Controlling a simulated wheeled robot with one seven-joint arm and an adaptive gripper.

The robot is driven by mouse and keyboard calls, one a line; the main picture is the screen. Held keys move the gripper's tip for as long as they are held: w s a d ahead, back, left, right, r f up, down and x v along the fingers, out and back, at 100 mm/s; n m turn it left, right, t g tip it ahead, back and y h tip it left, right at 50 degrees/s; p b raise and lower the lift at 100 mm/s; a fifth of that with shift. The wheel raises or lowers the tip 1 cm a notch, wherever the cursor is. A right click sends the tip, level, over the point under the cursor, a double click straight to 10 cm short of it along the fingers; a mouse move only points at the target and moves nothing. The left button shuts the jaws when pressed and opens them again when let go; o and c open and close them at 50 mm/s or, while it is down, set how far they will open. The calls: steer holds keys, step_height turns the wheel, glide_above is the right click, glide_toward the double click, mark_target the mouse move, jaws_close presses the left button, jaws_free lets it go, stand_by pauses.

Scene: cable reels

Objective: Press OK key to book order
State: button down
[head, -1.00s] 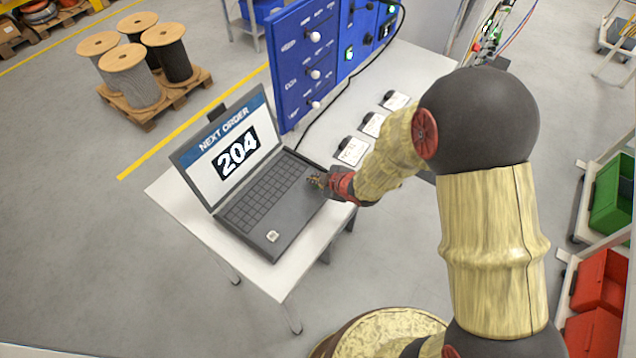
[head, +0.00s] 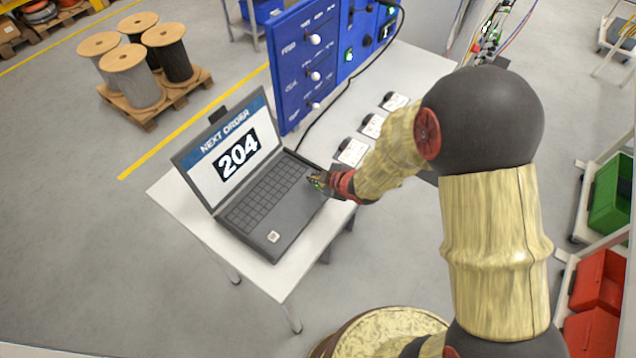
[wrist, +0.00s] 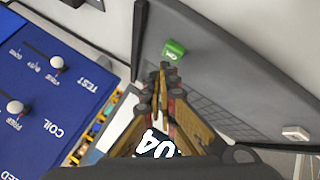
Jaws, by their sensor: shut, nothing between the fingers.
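The green OK key (wrist: 174,49) shows in the wrist view on the laptop's dark deck, just beyond my fingertips. In the head view my gripper covers most of that spot. My gripper (head: 318,182) is over the right part of the laptop deck. In the wrist view my gripper (wrist: 163,70) is shut and empty, its fingertips close to the key. I cannot tell whether they touch it.
A blue panel (head: 301,60) with white knobs stands behind the laptop. Three labelled white cards (head: 351,152) lie on the table (head: 285,275) right of it. A small pale square (head: 272,237) sits on the laptop's near corner. Cable reels (head: 132,75) stand on a pallet at back left.

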mark_target(316, 186)
steer(key=shift+r, duration=0.15)
step_height(316, 186, up, 5)
steer(key=p, duration=0.4)
stand_by(0.9)
steer(key=s+d+f+m+h, duration=0.1)
steer(key=d, duration=0.1)
steer(key=s+d+f+m+g+h, duration=0.1)
steer(key=s+d+f, duration=0.1)
steer(key=s+d+f+m+g+h, duration=0.1)
steer(key=d, duration=0.1)
steer(key=shift+s+d+f, duration=0.1)
steer(key=shift+s+f, duration=0.2)
steer(key=shift+f, duration=0.1)
steer(key=s+d+r+m+b, duration=0.2)
steer(key=s+d+m+b, duration=0.1)
steer(key=s+b, duration=0.4)
steer(key=s+d+r+m+h+b, duration=0.1)
steer(key=s+d+r+m+b, duration=0.2)
steer(key=s+b, duration=0.5)
steer(key=s+d+r+m+h+b, duration=0.1)
steer(key=s+d+r+m+b, duration=0.2)
steer(key=s+m+b, duration=0.3)
steer(key=s+d+b, duration=0.1)
steer(key=b, duration=0.2)
steer(key=shift+s+d+m+b, duration=0.2)
steer(key=shift+d+m+b, duration=0.1)
steer(key=shift+d+m, duration=0.1)
